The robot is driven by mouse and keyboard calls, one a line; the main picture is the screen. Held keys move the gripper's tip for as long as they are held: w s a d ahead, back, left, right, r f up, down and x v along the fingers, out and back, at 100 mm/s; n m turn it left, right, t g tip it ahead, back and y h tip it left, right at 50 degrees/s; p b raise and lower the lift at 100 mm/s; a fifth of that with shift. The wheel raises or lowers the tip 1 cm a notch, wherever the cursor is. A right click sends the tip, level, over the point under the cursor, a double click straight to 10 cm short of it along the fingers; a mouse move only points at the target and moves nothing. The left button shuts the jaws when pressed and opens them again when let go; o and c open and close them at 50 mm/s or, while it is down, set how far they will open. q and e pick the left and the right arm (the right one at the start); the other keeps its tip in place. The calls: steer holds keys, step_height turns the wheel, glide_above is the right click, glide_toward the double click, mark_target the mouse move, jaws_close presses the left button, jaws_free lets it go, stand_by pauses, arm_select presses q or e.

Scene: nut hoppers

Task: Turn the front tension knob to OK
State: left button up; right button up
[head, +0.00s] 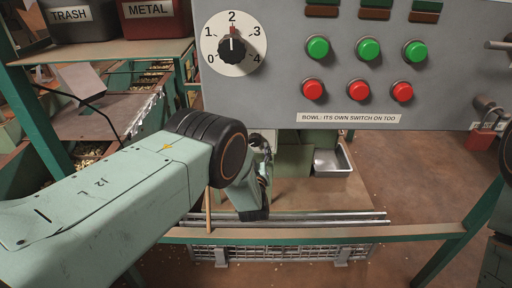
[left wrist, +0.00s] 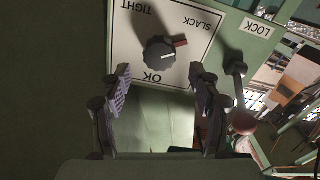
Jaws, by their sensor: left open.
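The tension knob (left wrist: 159,54) is black and round, on a white plate (left wrist: 190,68) marked TIGHT, SLACK and OK, which shows upside down in the left wrist view. Its red mark points right in that view, towards the SLACK side and away from OK. My left gripper (left wrist: 160,92) is open, its two fingers apart on either side below the knob, and nothing is between them. The knob lies beyond the fingertips; I see no contact. In the head view my left arm hides most of the gripper, and the tension knob does not show.
A lever with a reddish ball end (left wrist: 243,122) stands close beside the right finger, near a LOCK label (left wrist: 256,28). In the head view, a grey panel (head: 285,70) carries a numbered dial (head: 232,45) pointing to 2 and green and red buttons. A metal tray (head: 331,163) is below.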

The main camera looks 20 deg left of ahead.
mark_target(255, 142)
arm_select(q)
steer(key=x, duration=0.1)
steer(key=b+x, duration=0.1)
steer(key=shift+w+a+f, duration=0.1)
steer(key=shift+w+f, duration=0.15)
steer(key=shift+w, duration=0.05)
steer(key=shift+b+x, duration=0.3)
steer(key=shift+x, duration=0.45)
steer(key=shift+r, duration=0.15)
steer(key=c, duration=1.2)
